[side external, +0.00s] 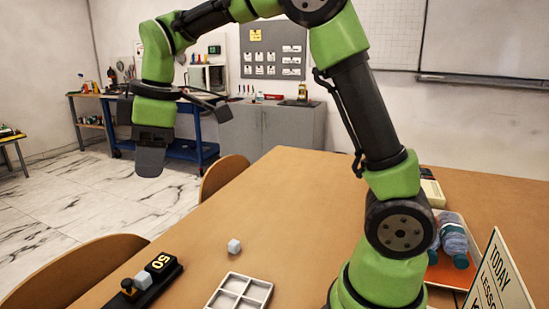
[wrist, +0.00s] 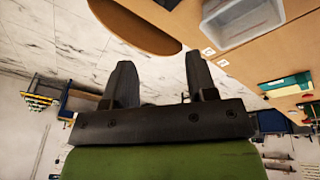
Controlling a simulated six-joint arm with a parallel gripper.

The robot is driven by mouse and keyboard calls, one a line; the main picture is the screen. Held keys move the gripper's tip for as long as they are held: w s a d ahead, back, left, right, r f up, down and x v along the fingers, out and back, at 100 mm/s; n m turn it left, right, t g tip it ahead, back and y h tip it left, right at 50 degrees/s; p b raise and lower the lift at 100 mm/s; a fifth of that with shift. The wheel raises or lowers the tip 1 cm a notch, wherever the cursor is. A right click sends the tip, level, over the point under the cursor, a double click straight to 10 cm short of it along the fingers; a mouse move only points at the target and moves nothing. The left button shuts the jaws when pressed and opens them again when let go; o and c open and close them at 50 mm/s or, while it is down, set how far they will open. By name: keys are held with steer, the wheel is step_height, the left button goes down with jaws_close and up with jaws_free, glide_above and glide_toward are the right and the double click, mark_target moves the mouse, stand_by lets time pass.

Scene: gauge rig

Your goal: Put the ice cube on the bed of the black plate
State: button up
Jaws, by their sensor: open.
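A long black plate (side external: 165,285) lies at the table's near left edge. My gripper (side external: 151,162) is high above and behind the plate, far from both cubes. In the wrist view my gripper (wrist: 160,78) has its two fingers apart with nothing between them. The cubes and the plate do not show there.
A tray with blue bottles (side external: 453,240) and a lettered sign (side external: 497,278) stand at the right. Chairs (side external: 75,270) line the left edge. The wrist view shows a translucent bin (wrist: 240,20). The table's middle is clear.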

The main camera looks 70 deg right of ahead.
steer(key=s+r+m+t+y, duration=0.1)
steer(key=s+m+t, duration=0.3)
steer(key=s+m, duration=0.9)
steer(key=s+r, duration=0.1)
steer(key=s, duration=0.6)
steer(key=shift+s+d+m, duration=0.3)
steer(key=shift+s, duration=0.05)
